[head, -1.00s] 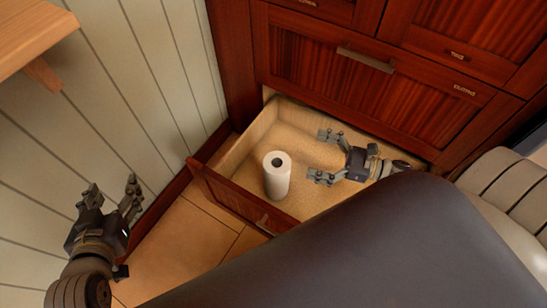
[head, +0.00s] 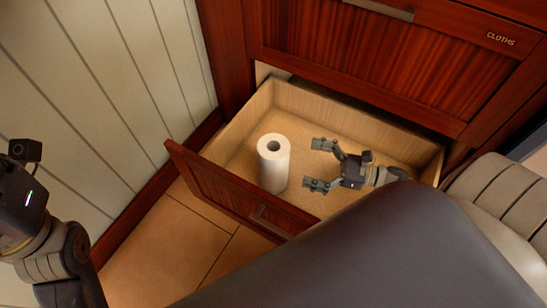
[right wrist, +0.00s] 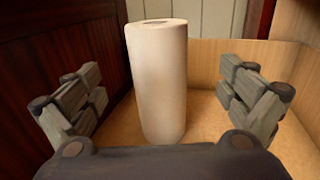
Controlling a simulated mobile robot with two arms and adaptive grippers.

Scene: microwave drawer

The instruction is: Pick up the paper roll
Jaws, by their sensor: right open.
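The white paper roll (head: 273,165) stands upright inside the open bottom drawer (head: 345,125), near its left front part. My right gripper (head: 317,165) is open inside the drawer, just right of the roll, with its fingers pointing toward it. In the right wrist view the roll (right wrist: 158,80) stands ahead, between the directions of the two spread fingers (right wrist: 158,98), and a gap to it remains in the head view. My left arm (head: 35,225) shows at the left edge of the head view, but its fingers are out of the picture.
The drawer's wooden front (head: 225,190) with a metal handle (head: 270,220) stands out over the tiled floor (head: 165,245). A closed cabinet front (head: 390,60) rises behind the drawer. A panelled wall (head: 120,90) is at the left. The drawer floor around the roll is clear.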

